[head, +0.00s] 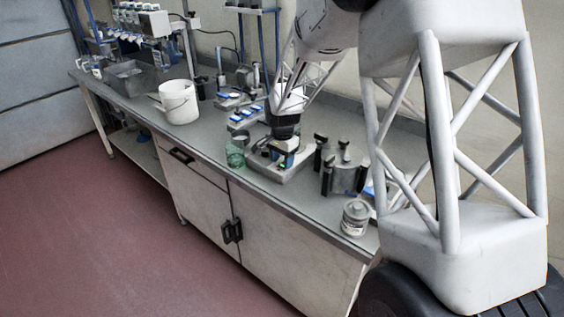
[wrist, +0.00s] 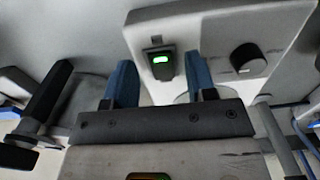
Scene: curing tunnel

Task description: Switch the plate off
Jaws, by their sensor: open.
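The plate (wrist: 215,35) is a pale, box-shaped unit in the wrist view. Its front carries a dark switch (wrist: 161,75) with a lit green window and a round black knob (wrist: 248,58) to the right. In the head view the plate (head: 297,171) sits on the bench, partly hidden by my gripper (head: 284,142). A green glow shows there just below my gripper. In the wrist view my gripper (wrist: 160,66) is open and empty, its two blue fingers apart, with the switch appearing between the fingertips. I cannot tell whether anything touches it.
A greenish glass jar (head: 235,154) stands just left of the plate. Black-handled tools (head: 345,178) and a lidded tin (head: 355,217) are to the right on the bench (head: 205,135). A white bucket (head: 179,102) stands farther left. Blue-topped trays (head: 243,114) lie behind.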

